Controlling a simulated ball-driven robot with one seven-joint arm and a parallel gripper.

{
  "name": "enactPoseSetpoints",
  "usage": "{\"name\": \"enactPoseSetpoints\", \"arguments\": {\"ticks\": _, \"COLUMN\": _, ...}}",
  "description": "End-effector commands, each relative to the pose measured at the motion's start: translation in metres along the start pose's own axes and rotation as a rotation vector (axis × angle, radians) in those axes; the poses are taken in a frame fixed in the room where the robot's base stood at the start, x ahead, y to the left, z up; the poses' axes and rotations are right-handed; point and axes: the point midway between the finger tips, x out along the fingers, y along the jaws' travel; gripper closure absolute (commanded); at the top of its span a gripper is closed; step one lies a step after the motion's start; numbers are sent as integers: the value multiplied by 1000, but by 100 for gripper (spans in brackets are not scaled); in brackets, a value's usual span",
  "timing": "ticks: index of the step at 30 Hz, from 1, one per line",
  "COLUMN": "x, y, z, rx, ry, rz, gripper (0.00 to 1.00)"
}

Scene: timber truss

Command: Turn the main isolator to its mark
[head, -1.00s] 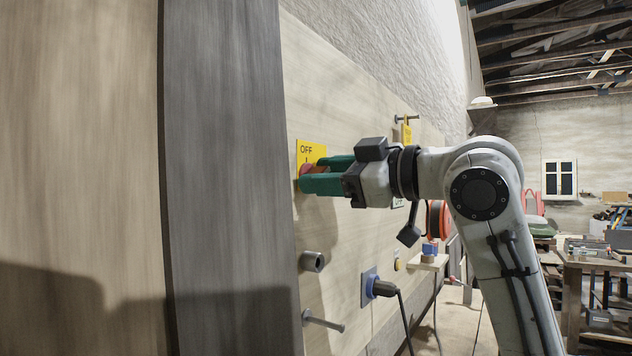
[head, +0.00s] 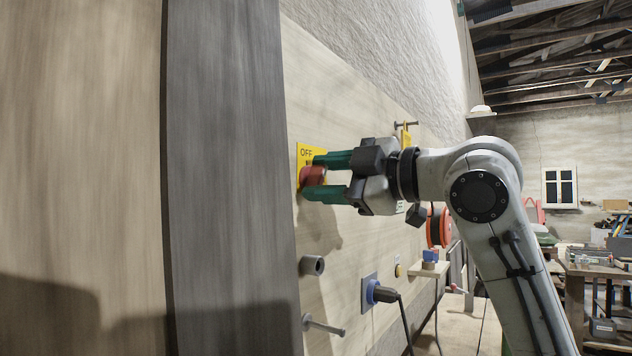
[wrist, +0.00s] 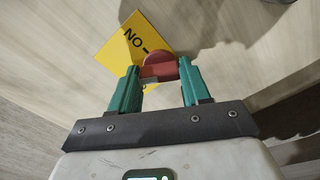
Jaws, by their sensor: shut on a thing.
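The main isolator is a red rotary knob (head: 312,177) on a yellow plate (head: 304,152) fixed to the pale board at left. The knob's pointer is partly hidden by the fingers.
Below on the board are a grey round stub (head: 312,265), a metal peg (head: 324,326) and a black plug (head: 383,293) in a socket with a hanging cable. An orange reel (head: 438,228) and a small shelf (head: 428,269) are farther along. A dark upright panel (head: 230,150) stands close at left.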

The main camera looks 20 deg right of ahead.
Motion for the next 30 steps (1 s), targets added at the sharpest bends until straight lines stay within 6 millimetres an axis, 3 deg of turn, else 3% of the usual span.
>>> {"name": "enactPoseSetpoints", "arguments": {"ticks": 5, "x": 0, "y": -1, "z": 1, "rx": -30, "ry": -1, "rz": -2, "gripper": 96}}
{"name": "enactPoseSetpoints", "arguments": {"ticks": 16, "x": 0, "y": -1, "z": 1, "rx": -472, "ry": -2, "rz": -1, "gripper": 96}}
{"name": "enactPoseSetpoints", "arguments": {"ticks": 17, "x": 0, "y": -1, "z": 1, "rx": -472, "ry": -1, "rz": 0, "gripper": 51}}
{"name": "enactPoseSetpoints", "arguments": {"ticks": 30, "x": 0, "y": 0, "z": 0, "rx": -465, "ry": 0, "rz": 0, "gripper": 11}}
